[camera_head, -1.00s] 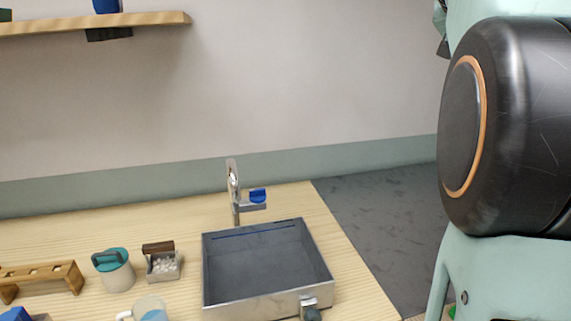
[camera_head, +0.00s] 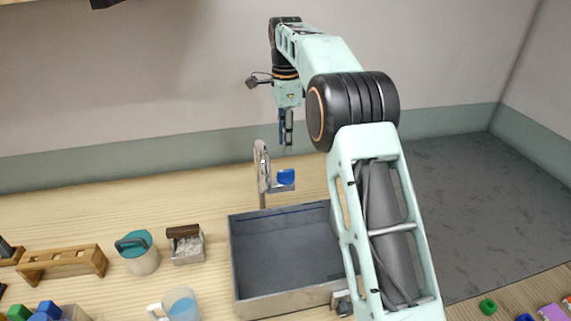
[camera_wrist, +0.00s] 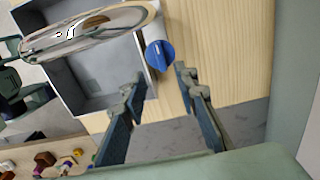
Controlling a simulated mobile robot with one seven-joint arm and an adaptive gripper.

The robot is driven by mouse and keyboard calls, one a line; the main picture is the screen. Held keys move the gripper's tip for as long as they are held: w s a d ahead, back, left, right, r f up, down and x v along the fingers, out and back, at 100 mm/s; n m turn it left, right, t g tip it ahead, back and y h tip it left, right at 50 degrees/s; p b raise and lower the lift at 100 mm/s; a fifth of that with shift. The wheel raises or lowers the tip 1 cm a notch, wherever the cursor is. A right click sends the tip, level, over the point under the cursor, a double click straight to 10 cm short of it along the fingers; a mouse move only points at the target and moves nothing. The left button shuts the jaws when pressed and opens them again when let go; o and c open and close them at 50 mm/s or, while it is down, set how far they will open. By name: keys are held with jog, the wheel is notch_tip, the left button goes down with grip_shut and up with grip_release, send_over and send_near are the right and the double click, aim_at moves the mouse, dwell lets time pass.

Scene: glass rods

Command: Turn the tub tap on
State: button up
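The tub tap (camera_head: 262,172) is a chrome curved spout standing at the back edge of the grey tub (camera_head: 238,262). Its blue knob (camera_head: 286,177) sits on a short side arm to the right of the spout. In the wrist view the blue knob (camera_wrist: 160,55) lies beyond the fingertips, with the chrome spout (camera_wrist: 85,30) to its left. My gripper (camera_head: 286,143) points down above the knob in the head view, apart from it. In the wrist view my gripper (camera_wrist: 158,84) has its two fingers spread with nothing between them.
A jug (camera_head: 181,304), a teal-lidded jar (camera_head: 140,255), a small box of white pieces (camera_head: 187,248) and a wooden rack (camera_head: 62,264) stand left of the tub. The table around the tap's back is clear.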

aim_at(286, 170)
notch_tip(286, 170, down, 9)
jog(key=shift+f, duration=0.1)
jog(key=shift+c, duration=0.5)
grip_shut()
